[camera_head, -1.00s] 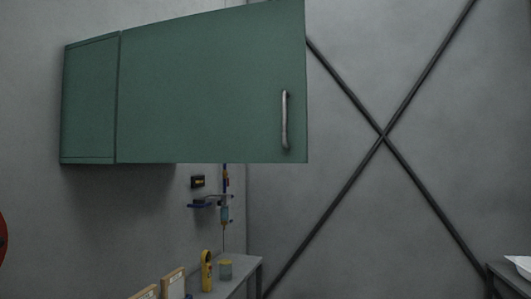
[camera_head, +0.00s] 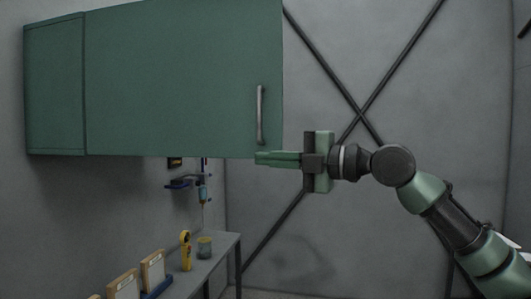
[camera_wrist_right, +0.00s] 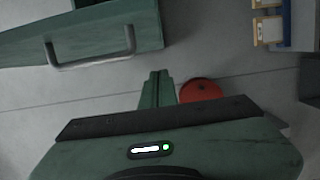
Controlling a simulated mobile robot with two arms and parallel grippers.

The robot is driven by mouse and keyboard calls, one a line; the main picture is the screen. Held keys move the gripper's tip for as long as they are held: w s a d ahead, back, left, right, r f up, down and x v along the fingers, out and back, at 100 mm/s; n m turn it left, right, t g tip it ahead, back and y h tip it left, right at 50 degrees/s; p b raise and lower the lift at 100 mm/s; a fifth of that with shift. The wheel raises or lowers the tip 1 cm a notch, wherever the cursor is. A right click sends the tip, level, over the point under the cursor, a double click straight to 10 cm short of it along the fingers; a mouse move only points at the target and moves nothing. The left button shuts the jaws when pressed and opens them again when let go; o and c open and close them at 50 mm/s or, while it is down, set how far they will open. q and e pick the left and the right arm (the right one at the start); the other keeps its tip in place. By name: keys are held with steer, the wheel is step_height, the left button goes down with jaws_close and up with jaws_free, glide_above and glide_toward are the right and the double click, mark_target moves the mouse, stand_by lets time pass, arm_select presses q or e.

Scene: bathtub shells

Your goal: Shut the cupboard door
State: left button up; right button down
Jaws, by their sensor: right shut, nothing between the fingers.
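The green cupboard (camera_head: 55,90) hangs on the wall at the upper left of the head view. Its green door (camera_head: 175,80) stands swung open, with a vertical grey handle (camera_head: 261,115) near its free edge. In the right wrist view the door (camera_wrist_right: 110,30) and its handle (camera_wrist_right: 90,62) are at the upper left. My right gripper (camera_head: 258,158) is shut and empty, pointing left at the lower right corner of the door, below the handle. I cannot tell whether it touches the door. Its shut fingers also show in the wrist view (camera_wrist_right: 158,75), apart from the handle. My left gripper is not in view.
A grey bench (camera_head: 215,260) below the cupboard holds a yellow device (camera_head: 186,252), a jar (camera_head: 204,247) and wooden-framed boards (camera_head: 153,270). A blue wall holder (camera_head: 185,183) hangs above it. A red round object (camera_wrist_right: 200,90) shows in the wrist view.

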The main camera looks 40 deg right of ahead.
mark_target(241, 155)
steer(key=w+p, duration=0.1)
steer(key=w, duration=0.2)
steer(key=w+a+p, duration=0.1)
steer(key=w+p, duration=0.1)
steer(key=w, duration=0.1)
steer(key=w+p, duration=0.2)
steer(key=w, duration=0.1)
steer(key=shift+a+r, duration=0.15)
steer(key=shift+a, duration=0.05)
steer(key=shift+w+d+p, duration=0.2)
steer(key=shift+d+p, duration=0.1)
steer(key=shift+d, duration=0.15)
steer(key=shift+a, duration=0.1)
steer(key=shift+w, duration=0.1)
